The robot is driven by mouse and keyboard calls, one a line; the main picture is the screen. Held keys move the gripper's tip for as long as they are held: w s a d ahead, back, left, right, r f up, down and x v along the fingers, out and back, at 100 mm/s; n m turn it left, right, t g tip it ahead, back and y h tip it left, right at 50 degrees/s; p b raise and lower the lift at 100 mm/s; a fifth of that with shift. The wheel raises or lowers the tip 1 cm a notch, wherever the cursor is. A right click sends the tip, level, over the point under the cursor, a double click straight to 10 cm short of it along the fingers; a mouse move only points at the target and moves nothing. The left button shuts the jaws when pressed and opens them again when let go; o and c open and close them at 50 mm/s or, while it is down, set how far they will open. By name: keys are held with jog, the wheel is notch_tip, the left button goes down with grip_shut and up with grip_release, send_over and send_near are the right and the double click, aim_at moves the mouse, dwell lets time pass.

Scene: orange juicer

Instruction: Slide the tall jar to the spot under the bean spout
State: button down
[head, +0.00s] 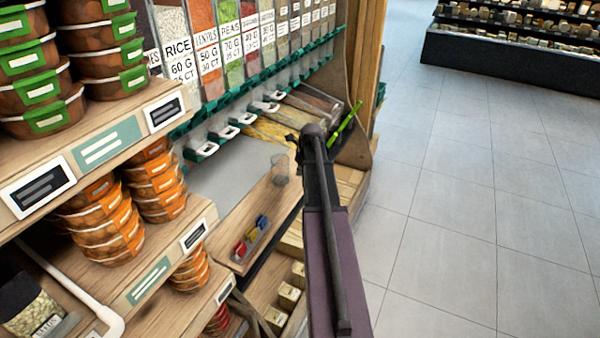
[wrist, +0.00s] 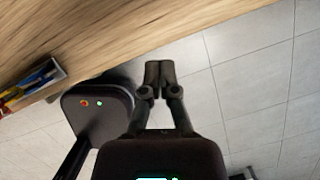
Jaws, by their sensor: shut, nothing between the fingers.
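A clear, empty-looking jar (head: 280,168) stands upright on the wooden ledge (head: 262,200) in the head view. Above and behind it runs a teal rail with a row of dispenser spouts (head: 228,132). Bins marked rice, lentils and peas are readable; the label of the reddish bin (head: 250,35) beside peas is too small to read surely, so I cannot tell which spout is for beans. My gripper (wrist: 159,72) is shut and empty in the wrist view, beside the wooden ledge edge and over the floor. In the head view my arm hides most of it, right of the jar.
A small tray (head: 250,240) of red, yellow and blue items sits on the ledge, nearer than the jar. Shelves of orange tubs (head: 105,225) stand at left. A wooden end panel (head: 358,95) stands beyond my arm. The tiled floor at right is clear.

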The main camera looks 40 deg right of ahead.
jog(key=shift+b+x, duration=3.45)
jog(key=shift+x, duration=0.45)
jog(key=shift+w+r, duration=0.1)
jog(key=shift+w, duration=1.85)
jog(key=shift+w, duration=0.1)
jog(key=w, duration=1.5)
jog(key=shift+a, duration=0.25)
jog(key=shift+w+a, duration=0.15)
jog(key=shift+w, duration=0.2)
jog(key=shift+s, duration=0.15)
